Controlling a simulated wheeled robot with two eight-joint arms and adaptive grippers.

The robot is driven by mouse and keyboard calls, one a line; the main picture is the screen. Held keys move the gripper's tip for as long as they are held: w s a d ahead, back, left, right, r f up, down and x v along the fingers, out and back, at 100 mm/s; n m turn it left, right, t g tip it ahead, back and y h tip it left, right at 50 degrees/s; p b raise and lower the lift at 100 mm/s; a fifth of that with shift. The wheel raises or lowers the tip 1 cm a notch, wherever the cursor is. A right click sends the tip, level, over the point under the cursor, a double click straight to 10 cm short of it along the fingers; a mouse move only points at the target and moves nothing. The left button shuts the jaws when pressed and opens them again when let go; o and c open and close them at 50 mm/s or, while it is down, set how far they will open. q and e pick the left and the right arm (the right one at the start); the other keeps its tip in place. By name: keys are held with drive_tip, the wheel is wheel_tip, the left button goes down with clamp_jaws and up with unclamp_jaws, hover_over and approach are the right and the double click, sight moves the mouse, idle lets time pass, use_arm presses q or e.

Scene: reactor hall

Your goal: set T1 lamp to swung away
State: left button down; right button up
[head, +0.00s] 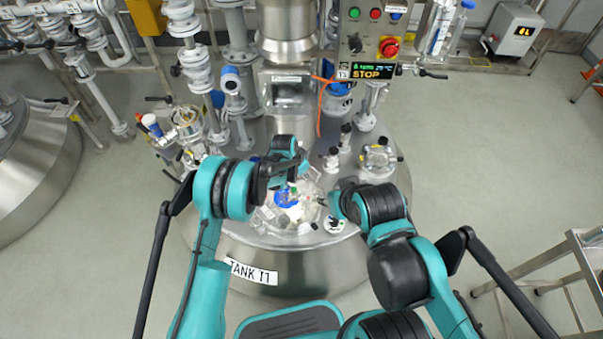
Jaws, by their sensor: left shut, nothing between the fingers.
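Tank T1 (310,268) is the steel vessel in front of me, with its label on the front. On its lid, near the front, is a round glass-like fitting (305,216) with a blue part (286,198) on it. I cannot tell for sure which fitting is the T1 lamp. My left arm reaches in over the lid, and my left gripper (279,184) is small, shut and empty, close to the blue part. I cannot tell whether they touch. My right arm bends over the lid's right front, and its gripper's fingers cannot be made out.
Round glass ports stand on the lid at right (378,158) and left (187,118). A control box (375,40) reading STOP is behind. Pipes (190,50) crowd the back left. A metal stand (560,275) is at right, with open floor before it.

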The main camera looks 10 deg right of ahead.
sight(298, 197)
use_arm(q)
drive_tip(key=a+f, duration=0.1)
drive_tip(key=s+f+b, duration=0.1)
drive_tip(key=a+f+b, duration=0.1)
drive_tip(key=shift+s+a+f, duration=0.2)
drive_tip(key=shift+s+a, duration=0.05)
drive_tip(key=shift+a, duration=0.05)
drive_tip(key=shift+w, duration=0.1)
